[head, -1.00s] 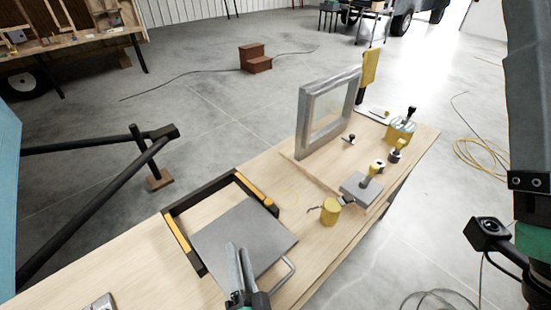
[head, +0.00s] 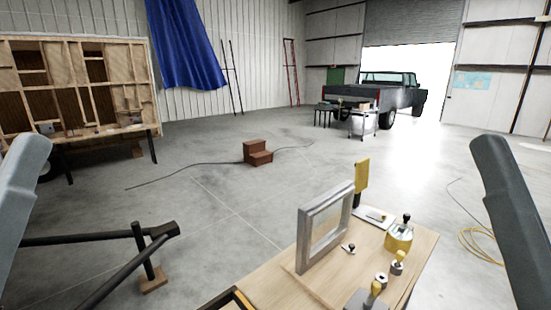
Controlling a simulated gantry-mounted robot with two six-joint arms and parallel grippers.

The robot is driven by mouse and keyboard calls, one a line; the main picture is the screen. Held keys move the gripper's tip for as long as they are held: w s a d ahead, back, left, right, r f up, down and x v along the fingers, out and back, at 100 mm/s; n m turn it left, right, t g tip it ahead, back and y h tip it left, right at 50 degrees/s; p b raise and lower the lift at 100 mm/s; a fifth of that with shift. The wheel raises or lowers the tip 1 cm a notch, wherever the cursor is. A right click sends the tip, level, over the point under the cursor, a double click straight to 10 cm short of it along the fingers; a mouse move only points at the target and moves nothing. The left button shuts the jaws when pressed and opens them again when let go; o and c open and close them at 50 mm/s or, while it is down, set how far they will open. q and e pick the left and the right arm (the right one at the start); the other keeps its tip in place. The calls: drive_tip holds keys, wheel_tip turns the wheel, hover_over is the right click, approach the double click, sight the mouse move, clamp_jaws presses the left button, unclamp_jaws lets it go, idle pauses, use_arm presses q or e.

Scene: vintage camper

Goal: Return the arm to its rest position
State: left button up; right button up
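One of my arms (head: 20,190) shows at the left edge of the head view and another (head: 510,210) at the right edge. Both run down out of the picture, so neither gripper is in view. Neither visible arm part touches the workbench (head: 265,283), which stands between them at the lower middle.
On the bench are a grey window frame (head: 325,228), a yellow-and-clear container (head: 399,237), a yellow upright tool (head: 361,183) and small knobbed tools (head: 397,262). A black bar frame (head: 100,240) stands on the floor at left. A brown step stool (head: 257,152) stands farther back.

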wheel_tip(320, 180, up, 24)
drive_tip(key=p, duration=2)
wheel_tip(320, 180, down, 39)
drive_tip(key=b, duration=3.8)
drive_tip(key=shift+r, duration=0.15)
